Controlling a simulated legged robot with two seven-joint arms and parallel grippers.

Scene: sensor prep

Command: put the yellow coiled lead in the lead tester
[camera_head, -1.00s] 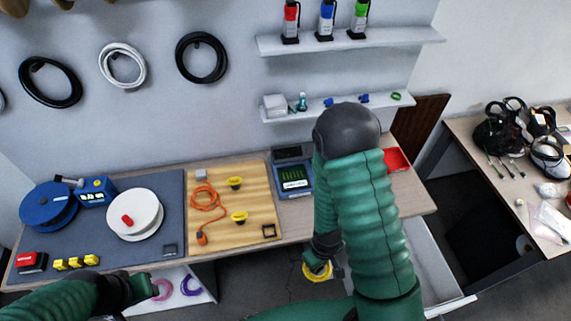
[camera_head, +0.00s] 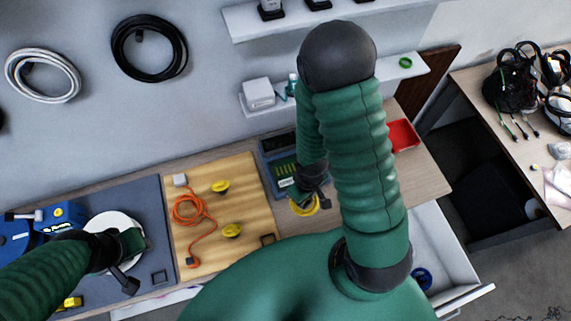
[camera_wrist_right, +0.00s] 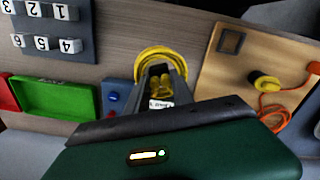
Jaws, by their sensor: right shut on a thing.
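The yellow coiled lead (camera_head: 303,209) is in my right gripper (camera_head: 306,196), just above the worktop's front part. In the right wrist view the lead (camera_wrist_right: 160,54) shows as a ring, with the right gripper (camera_wrist_right: 160,84) shut on its near side. The apparent lead tester (camera_head: 284,170), a dark blue device with a greenish panel, stands right of the wooden board; my right forearm and hand partly cover it. The lead is at its front side, apparently outside it. My left gripper (camera_head: 138,258) is over the white reel; its jaw opening is unclear.
The wooden board (camera_head: 248,175) carries an orange lead (camera_head: 187,211) and yellow pieces (camera_head: 220,187). A red tray (camera_head: 402,136) lies right of my right arm. An open drawer (camera_head: 440,262) juts out below. A green tray (camera_wrist_right: 50,97) shows in the right wrist view.

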